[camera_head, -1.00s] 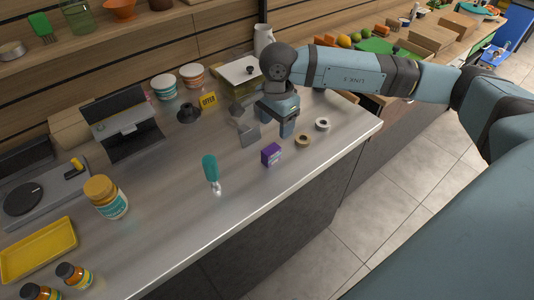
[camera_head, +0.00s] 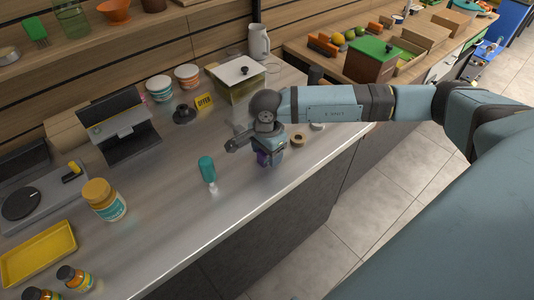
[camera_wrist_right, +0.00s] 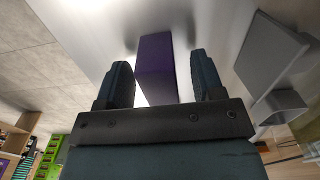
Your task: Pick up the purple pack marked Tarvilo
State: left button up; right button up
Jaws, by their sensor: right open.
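The purple pack (camera_head: 263,159) stands on the metal counter (camera_head: 160,215), mostly hidden behind my right gripper (camera_head: 270,160) in the head view. In the right wrist view the purple pack (camera_wrist_right: 156,68) shows between the two open fingers of the right gripper (camera_wrist_right: 163,78). Its visible side is plain purple there, and no marking can be read. Gaps show between the pack and both fingers, wider on the right. My left gripper is not in view.
A grey metal scoop-like object (camera_wrist_right: 268,62) lies to the right of the pack in the right wrist view. A teal-handled tool (camera_head: 207,170) lies left of the gripper. A tape roll (camera_head: 297,139) is to its right.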

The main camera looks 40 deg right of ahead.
jog(key=c, duration=1)
